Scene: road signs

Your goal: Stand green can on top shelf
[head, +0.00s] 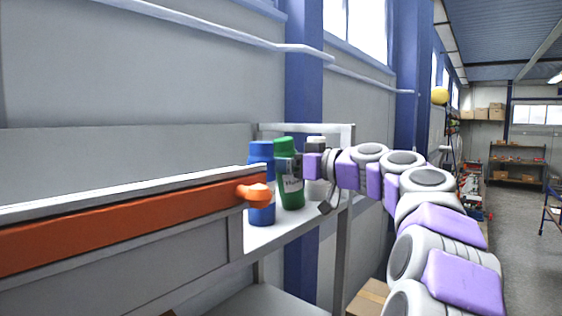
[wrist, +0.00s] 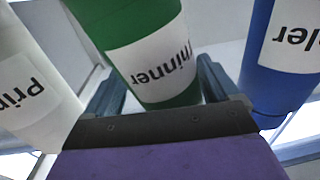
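The green can (head: 291,190), labelled "Thinner", stands upright on a grey shelf surface (head: 268,236), between a blue can (head: 262,214) and a white can (head: 317,188). My gripper (head: 298,166) is at the green can from the right. In the wrist view the green can (wrist: 150,55) lies between the two fingers of my gripper (wrist: 160,88). The fingers are spread wide, one on each side of it. A small gap shows beside the left finger; contact on the right is unclear. The label reads upside down there.
The blue can (wrist: 285,60) and white can (wrist: 30,85) are close outside the fingers in the wrist view. An orange beam (head: 120,222) with a rounded end runs along the left, in front of the cans. A cardboard box (head: 369,297) sits below. The aisle is open at right.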

